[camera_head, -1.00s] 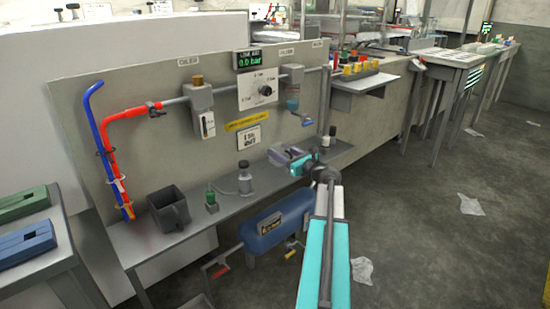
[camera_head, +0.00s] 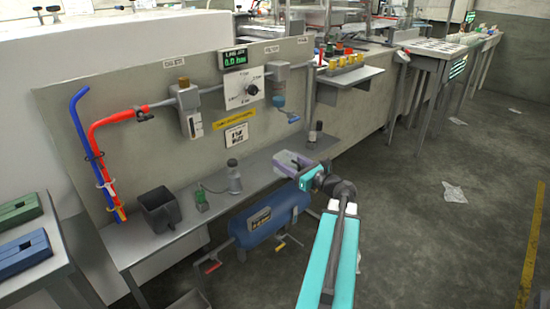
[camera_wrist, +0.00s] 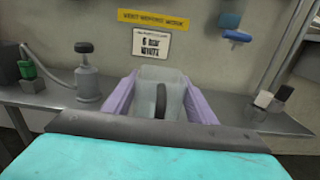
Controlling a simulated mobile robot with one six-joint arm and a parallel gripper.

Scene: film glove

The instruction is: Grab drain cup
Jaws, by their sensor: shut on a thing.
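My gripper (camera_head: 293,163) is at the right part of the bench shelf, below the wall panel. In the wrist view its two purple fingers are on either side of a pale, see-through cup (camera_wrist: 177,100), which I take to be the drain cup. The gripper is shut on it. A dark upright bar, perhaps a handle, shows on the cup's near side. The cup's lower part is hidden behind my wrist. In the head view the cup is too small to make out clearly.
On the shelf (camera_head: 222,190) stand a dark grey square container (camera_head: 160,208), a green fitting (camera_head: 201,201) and a grey bottle-shaped part (camera_head: 234,177). A blue tank (camera_head: 270,218) hangs below. A filter with a blue bowl (camera_head: 280,103) is on the panel.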

